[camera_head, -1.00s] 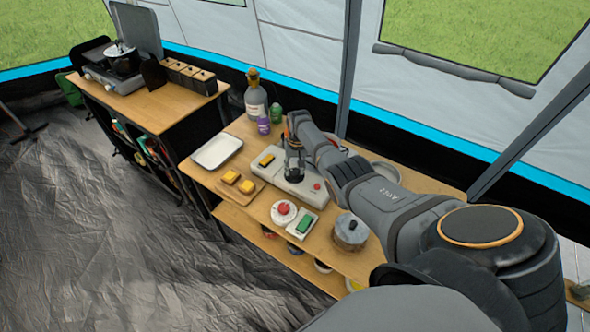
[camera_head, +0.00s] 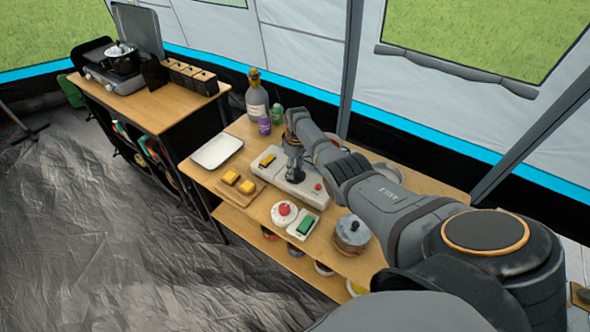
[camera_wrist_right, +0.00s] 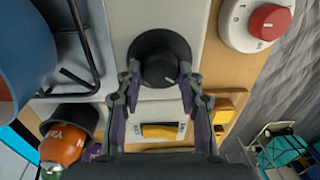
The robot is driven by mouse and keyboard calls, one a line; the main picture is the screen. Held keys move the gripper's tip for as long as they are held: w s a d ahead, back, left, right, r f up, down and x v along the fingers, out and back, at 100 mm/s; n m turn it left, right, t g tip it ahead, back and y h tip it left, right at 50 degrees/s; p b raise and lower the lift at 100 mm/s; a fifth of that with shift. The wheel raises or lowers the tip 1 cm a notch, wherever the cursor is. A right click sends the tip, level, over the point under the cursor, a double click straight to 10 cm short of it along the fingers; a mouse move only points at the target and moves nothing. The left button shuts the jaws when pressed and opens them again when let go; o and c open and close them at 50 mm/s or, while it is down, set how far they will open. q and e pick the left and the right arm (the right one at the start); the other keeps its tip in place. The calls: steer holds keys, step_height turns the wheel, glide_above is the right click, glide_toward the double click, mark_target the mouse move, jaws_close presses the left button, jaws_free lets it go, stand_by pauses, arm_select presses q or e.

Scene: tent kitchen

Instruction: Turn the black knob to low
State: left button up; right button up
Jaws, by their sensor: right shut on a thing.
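The black knob (camera_wrist_right: 159,58) sits on a white panel (camera_wrist_right: 127,20) in the right wrist view. It has a round dark base and a smaller raised cap with a small pale mark near its lower edge. My right gripper (camera_wrist_right: 160,76) is shut on the knob, one finger on each side of the cap. In the head view my right gripper (camera_head: 294,171) points down onto the white panel (camera_head: 277,180) and hides most of the knob. The knob's setting labels cannot be read. My left gripper is not in view.
A yellow switch (camera_head: 266,160) and a small red button (camera_head: 318,187) flank the gripper on the panel. A bottle (camera_head: 256,96) stands behind; a white tray (camera_head: 217,151) lies left.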

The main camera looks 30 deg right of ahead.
mark_target(296, 169)
steer(key=shift+n, duration=0.5)
steer(key=o, duration=1.2)
steer(key=shift+r, duration=0.1)
steer(key=r, duration=1.1)
steer(key=shift+w+d+r, duration=0.15)
steer(key=shift+d+r, duration=0.15)
steer(key=shift+r, duration=0.1)
